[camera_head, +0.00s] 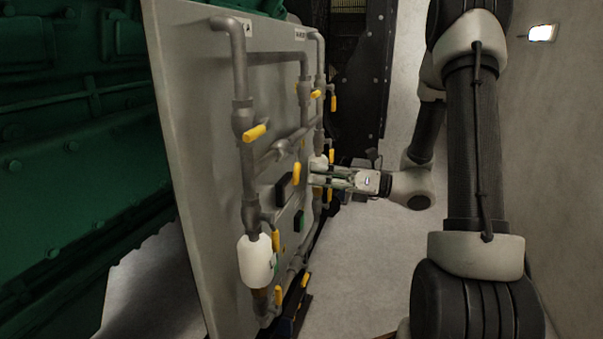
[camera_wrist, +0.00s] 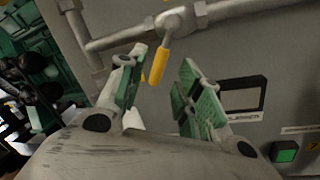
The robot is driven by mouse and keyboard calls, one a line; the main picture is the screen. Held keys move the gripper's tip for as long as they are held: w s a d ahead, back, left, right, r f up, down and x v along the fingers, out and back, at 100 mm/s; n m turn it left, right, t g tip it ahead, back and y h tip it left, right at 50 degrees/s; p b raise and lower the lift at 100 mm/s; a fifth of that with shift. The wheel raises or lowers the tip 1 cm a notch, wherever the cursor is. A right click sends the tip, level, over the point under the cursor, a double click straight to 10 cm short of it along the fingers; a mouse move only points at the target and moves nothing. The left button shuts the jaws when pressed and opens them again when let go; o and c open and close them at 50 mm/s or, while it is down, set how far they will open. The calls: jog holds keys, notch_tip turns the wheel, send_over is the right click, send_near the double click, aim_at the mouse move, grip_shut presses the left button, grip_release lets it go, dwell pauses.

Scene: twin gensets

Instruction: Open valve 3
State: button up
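In the wrist view, a valve with a yellow lever (camera_wrist: 157,68) sits on a grey pipe; the lever hangs down, slightly tilted. My gripper (camera_wrist: 163,60) is open, its green-padded fingers on either side of the lever as seen from the wrist. No contact shows, and I cannot tell whether the lever is within finger depth. In the head view my gripper (camera_head: 314,178) points left at the grey panel (camera_head: 205,170), close to its pipes. Several yellow levers show there, such as one lever (camera_head: 254,132) at upper left and another lever (camera_head: 297,173) near the gripper. I cannot read which is valve 3.
Grey pipes (camera_head: 244,170) run across the panel. A white cylinder (camera_head: 256,262) hangs on the left pipe. A dark display (camera_wrist: 243,95) and a green button (camera_wrist: 285,151) lie right of the fingers. Green machinery (camera_head: 75,150) is behind the panel. Open floor (camera_head: 365,265) lies below my arm.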

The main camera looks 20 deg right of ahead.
jog(key=v, duration=0.6)
jog(key=shift+s, duration=0.1)
